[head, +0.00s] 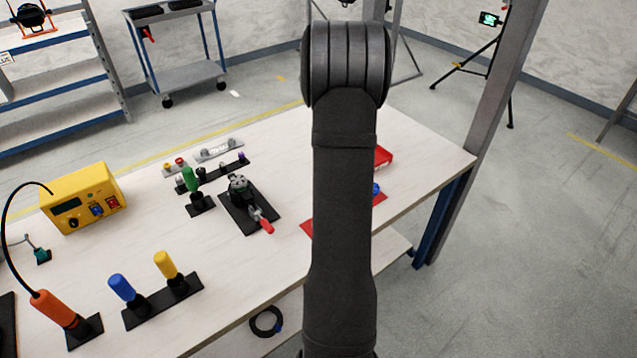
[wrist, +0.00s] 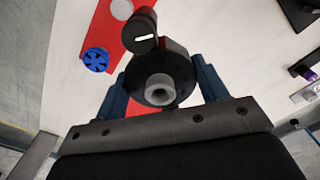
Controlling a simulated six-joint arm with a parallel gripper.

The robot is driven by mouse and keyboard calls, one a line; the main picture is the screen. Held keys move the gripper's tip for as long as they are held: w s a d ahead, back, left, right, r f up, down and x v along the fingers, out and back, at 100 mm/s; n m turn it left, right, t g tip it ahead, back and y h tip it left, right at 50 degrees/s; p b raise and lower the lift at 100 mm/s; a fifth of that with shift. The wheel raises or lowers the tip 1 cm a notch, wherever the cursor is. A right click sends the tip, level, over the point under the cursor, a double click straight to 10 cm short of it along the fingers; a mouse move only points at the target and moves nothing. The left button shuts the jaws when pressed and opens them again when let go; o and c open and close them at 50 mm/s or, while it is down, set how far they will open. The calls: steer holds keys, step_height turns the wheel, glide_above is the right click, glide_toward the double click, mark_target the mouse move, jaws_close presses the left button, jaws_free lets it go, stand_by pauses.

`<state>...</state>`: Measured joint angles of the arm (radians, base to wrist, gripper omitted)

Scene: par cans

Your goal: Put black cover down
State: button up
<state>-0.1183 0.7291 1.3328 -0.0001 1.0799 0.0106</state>
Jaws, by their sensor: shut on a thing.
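In the wrist view, my gripper (wrist: 160,68) is shut on a round black part, which I take to be the black cover (wrist: 172,62). A grey hollow fitting (wrist: 160,88) at its middle faces the camera. A black cylinder with a white dash (wrist: 140,30) shows just beyond it; I cannot tell whether the two are joined. The held part shows over the edge of a red mat (wrist: 112,38); whether it touches the mat is unclear. In the head view, my arm hides the gripper and the held part.
A blue slotted knob (wrist: 95,60) and a pale disc (wrist: 122,9) are on the red mat. In the head view, a red box (head: 383,157) is right of my arm. A black plate with a clamp (head: 240,205), a yellow device (head: 85,197) and handled tools (head: 150,295) stand left.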

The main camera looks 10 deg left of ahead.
steer(key=shift+m, duration=0.6)
steer(key=w+a+f, duration=0.1)
steer(key=a+f, duration=0.1)
steer(key=w+a+f, duration=0.1)
steer(key=a+f, duration=0.1)
steer(key=f, duration=0.1)
steer(key=w+a+f, duration=0.1)
steer(key=a+f, duration=0.1)
steer(key=shift+w+a+f, duration=0.25)
steer(key=shift+a+f, duration=0.05)
steer(key=shift+a, duration=0.05)
steer(key=shift+f, duration=2)
steer(key=o, duration=0.9)
steer(key=shift+f, duration=0.15)
step_height(320, 180, up, 12)
steer(key=shift+r, duration=0.15)
